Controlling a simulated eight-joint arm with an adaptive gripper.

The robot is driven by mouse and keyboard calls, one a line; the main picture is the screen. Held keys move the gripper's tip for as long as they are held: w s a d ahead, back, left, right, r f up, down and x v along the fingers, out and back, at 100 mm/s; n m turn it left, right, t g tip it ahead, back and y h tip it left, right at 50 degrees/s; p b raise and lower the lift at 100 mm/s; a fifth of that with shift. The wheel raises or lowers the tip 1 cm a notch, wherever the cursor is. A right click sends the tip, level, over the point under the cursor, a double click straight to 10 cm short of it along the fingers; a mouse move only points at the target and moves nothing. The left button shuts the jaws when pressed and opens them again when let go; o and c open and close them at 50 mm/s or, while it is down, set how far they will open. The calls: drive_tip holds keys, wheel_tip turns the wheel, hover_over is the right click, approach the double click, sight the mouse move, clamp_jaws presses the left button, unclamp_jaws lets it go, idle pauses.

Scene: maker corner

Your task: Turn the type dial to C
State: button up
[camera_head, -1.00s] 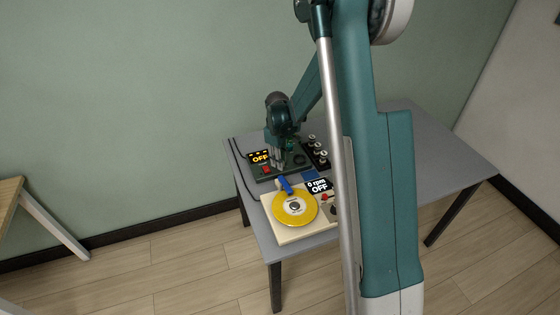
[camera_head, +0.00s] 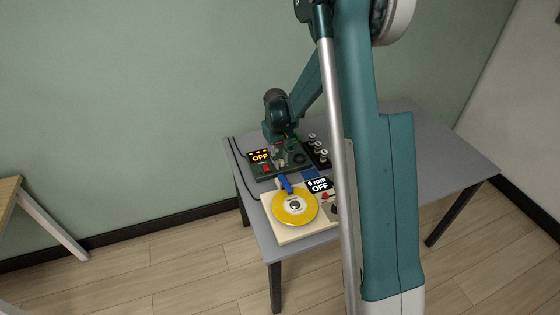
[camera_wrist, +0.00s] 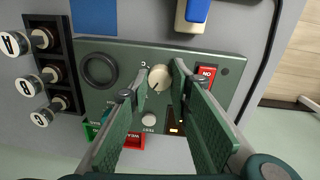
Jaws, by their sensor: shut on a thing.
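The type dial (camera_wrist: 159,77) is a round cream knob on a dark green tester panel (camera_wrist: 210,58) in the wrist view. A letter C is printed just left of the knob; a small dark mark shows on its face, but its exact setting is too small to read. My gripper (camera_wrist: 161,72) has one fingertip on each side of the knob and is shut on it. In the head view, my gripper (camera_head: 282,142) is over the back of the tester (camera_head: 270,173), and the dial is hidden there. The tester's display (camera_head: 259,156) reads OFF.
A holder with cells (camera_wrist: 58,68) marked A, B and C stands beside the tester. The panel has a red switch (camera_wrist: 206,73), a round ring (camera_wrist: 100,69) and a TEST button (camera_wrist: 149,120). A cream device with a yellow disc (camera_head: 295,208) stands in front.

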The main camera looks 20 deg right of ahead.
sight(280, 160)
drive_tip(key=m, duration=0.4)
drive_tip(key=shift+m+b, duration=0.3)
drive_tip(key=shift+b, duration=0.1)
drive_tip(key=m, duration=0.4)
drive_tip(key=shift+m, duration=0.3)
drive_tip(key=m+b, duration=0.1)
drive_tip(key=m, duration=0.3)
drive_tip(key=shift+d+g, duration=0.1)
drive_tip(key=shift+g, duration=0.2)
drive_tip(key=shift+m+y, duration=0.3)
drive_tip(key=shift+m, duration=2.1)
drive_tip(key=o, duration=0.6)
drive_tip(key=shift+r, duration=0.15)
drive_tip(key=r, duration=1.1)
drive_tip(key=shift+w+r, duration=0.4)
